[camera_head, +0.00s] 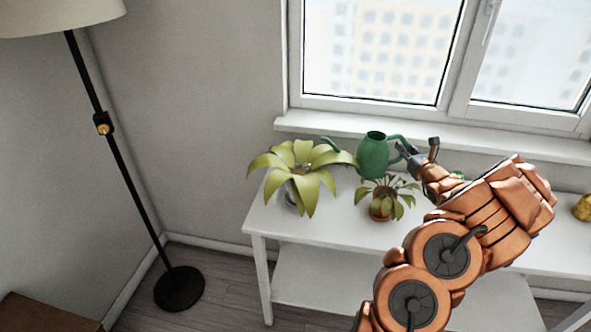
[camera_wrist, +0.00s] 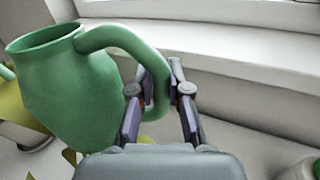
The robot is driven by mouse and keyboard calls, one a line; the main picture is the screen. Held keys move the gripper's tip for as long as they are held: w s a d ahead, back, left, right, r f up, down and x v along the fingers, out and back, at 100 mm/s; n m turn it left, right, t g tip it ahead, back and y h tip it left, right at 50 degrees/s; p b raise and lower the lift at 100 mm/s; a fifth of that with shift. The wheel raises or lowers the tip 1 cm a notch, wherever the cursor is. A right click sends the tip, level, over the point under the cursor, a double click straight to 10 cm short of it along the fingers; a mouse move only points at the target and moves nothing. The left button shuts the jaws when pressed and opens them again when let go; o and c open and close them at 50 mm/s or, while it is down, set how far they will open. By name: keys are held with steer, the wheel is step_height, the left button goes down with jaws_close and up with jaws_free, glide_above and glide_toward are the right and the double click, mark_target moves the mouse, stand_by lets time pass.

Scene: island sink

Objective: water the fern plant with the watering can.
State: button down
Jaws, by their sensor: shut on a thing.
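The green watering can (camera_head: 373,157) is above the white table, near the window sill. It looks about upright, with its spout pointing left over the larger plant. My gripper (camera_head: 408,150) is shut on the can's handle from the right; the wrist view shows the handle between the fingers (camera_wrist: 152,100) and the can's body (camera_wrist: 65,90) to their left. A large broad-leaved yellow-green plant (camera_head: 305,178) stands at the table's left end. A smaller plant (camera_head: 388,190) in a terracotta pot stands in front of the can. I cannot tell which is the fern. No water is visible.
The white table (camera_head: 335,233) stands below the window and sill (camera_head: 300,124). My arm covers much of its right part. A yellow object (camera_head: 583,207) lies at the far right. A black floor lamp (camera_head: 127,180) stands left, with free floor between it and the table.

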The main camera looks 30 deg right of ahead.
steer(key=shift+a+b, duration=0.1)
steer(key=shift+b, duration=0.2)
steer(key=n+b, duration=0.1)
steer(key=a+n+b, duration=0.1)
steer(key=b, duration=0.1)
steer(key=shift+w+r, duration=0.2)
steer(key=shift+w, duration=0.1)
steer(key=shift+w+a+r+n+g+b, duration=0.25)
steer(key=shift+a+r+n+b, duration=0.25)
steer(key=shift+b, duration=0.3)
steer(key=shift+w+a+r+n+g+b, duration=0.2)
steer(key=shift+a+r+n+b, duration=0.2)
steer(key=shift+a+r+b, duration=0.25)
steer(key=shift+w+a+r+b, duration=0.1)
steer(key=shift+w+b, duration=0.05)
steer(key=shift+b, duration=0.25)
steer(key=shift+w+a+r+n, duration=0.1)
steer(key=shift+a+n, duration=0.1)
steer(key=shift+n, duration=0.1)
